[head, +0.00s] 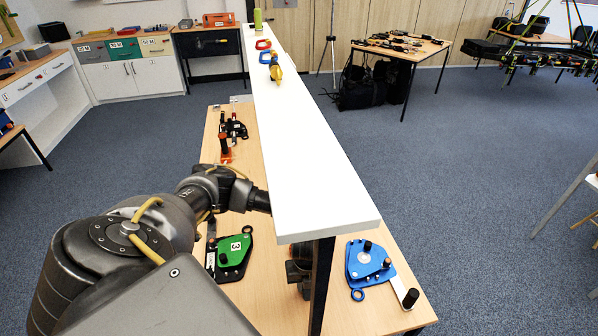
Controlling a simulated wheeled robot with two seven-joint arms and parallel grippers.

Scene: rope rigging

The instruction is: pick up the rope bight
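I cannot make out a rope bight anywhere in the head view. My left arm comes in from the left and its far end passes behind the long white raised board (305,150), so my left gripper is hidden. My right gripper is not in view. A green rigging device (232,252) marked 3 lies on the wooden table (262,290), left of the board. A blue rigging device (368,262) with a black-knobbed lever lies right of it. The board hides the middle of the table. A dark rounded part (299,268) shows below its near end; I cannot tell what it is.
A black device (236,128) and an orange-based post (225,147) stand at the table's far left. Red (263,44) and blue rings, a yellow item (276,72) and a green cylinder (258,21) sit on the board. A dark support holds up its near end.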

